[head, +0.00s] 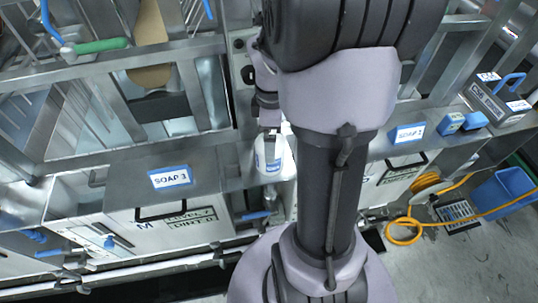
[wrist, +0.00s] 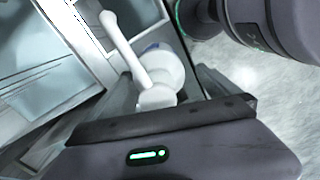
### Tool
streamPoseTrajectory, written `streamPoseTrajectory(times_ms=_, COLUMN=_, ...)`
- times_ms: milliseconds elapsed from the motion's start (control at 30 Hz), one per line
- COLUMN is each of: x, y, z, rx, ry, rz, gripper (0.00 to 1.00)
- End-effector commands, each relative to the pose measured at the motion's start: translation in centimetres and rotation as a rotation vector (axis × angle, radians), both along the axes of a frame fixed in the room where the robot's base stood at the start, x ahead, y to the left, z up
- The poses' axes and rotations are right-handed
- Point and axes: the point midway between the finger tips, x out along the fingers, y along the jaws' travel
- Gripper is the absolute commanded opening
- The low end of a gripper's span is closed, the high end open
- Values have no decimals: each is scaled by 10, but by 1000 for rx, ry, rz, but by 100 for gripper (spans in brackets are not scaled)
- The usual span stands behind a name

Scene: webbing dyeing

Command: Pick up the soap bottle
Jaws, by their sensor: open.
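The soap bottle (head: 270,157) is white with a blue-and-white label and stands upright at the metal ledge, left of my arm in the head view. Its top is hidden behind my gripper (head: 268,127), which reaches down over it.
Metal tanks with a SOAP 3 label (head: 170,177) and a SOAP 1 label (head: 409,133) flank the bottle. A green-handled tool (head: 100,45) lies upper left. A yellow hose (head: 404,232) and a blue bin (head: 505,197) are on the floor at right.

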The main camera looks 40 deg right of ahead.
Motion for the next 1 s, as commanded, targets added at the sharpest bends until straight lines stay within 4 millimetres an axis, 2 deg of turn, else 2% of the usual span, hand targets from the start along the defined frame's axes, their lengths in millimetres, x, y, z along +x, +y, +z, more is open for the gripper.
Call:
streamPoseTrajectory(times_ms=33, x=1, y=2, z=-15, rx=1, ry=3, rz=3, gripper=100)
streamPoseTrajectory(times_ms=133, x=1, y=3, z=-30, rx=1, ry=3, rz=1, gripper=100)
streamPoseTrajectory(times_ms=400, x=2, y=2, z=-34, rx=0, ry=0, rz=1, gripper=100)
streamPoseTrajectory(times_ms=867, x=2, y=2, z=-33, rx=0, ry=0, rz=1, gripper=10)
streamPoseTrajectory(times_ms=900, x=2, y=2, z=-33, rx=-1, ry=-1, rz=1, gripper=5)
streamPoseTrajectory(times_ms=1000, x=2, y=2, z=-33, rx=-1, ry=-1, rz=1, gripper=5)
